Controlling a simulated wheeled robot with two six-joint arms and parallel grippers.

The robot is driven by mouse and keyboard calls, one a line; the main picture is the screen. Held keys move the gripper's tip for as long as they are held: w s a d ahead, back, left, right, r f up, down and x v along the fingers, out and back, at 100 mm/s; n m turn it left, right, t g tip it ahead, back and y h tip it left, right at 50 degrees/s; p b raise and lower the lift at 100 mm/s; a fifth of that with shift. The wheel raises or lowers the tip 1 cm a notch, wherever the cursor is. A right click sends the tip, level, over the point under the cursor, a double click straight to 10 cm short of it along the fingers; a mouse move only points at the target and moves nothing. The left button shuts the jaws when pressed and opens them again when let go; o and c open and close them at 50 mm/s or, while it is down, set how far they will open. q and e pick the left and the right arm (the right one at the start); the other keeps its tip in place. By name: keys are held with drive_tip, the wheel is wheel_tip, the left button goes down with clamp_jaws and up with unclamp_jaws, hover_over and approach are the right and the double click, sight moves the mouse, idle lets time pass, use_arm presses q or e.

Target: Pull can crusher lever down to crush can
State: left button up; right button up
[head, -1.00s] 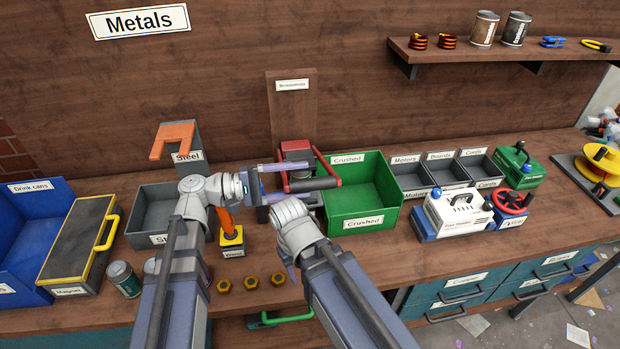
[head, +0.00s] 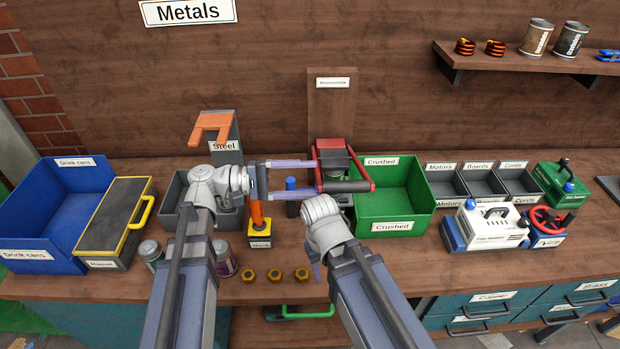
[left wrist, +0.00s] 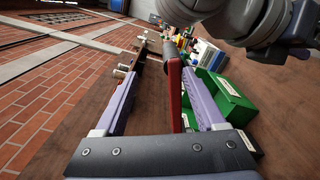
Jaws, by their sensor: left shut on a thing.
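The can crusher (head: 333,147) is a red-framed device in front of an upright wooden board at the back of the bench. Its red lever (head: 362,165) has a dark crossbar grip (head: 347,187) at the front, hanging low. My left gripper (head: 312,177) reaches in from the left and is shut on the lever's left side. In the left wrist view the red lever (left wrist: 174,95) lies between the fingers, close to the right one. My right arm is bent low in front of the crusher, and its jaws are mostly hidden. I cannot make out a can inside the crusher.
A green Crushed bin (head: 405,205) stands just right of the crusher. A yellow-based post with an orange stick (head: 257,228) stands left. Two cans (head: 225,258) and several brass nuts (head: 275,275) lie near the front edge. A blue Drink cans bin (head: 40,215) is far left.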

use_arm(q)
drive_tip(key=a, duration=0.7)
drive_tip(key=shift+a, duration=0.2)
idle(0.4)
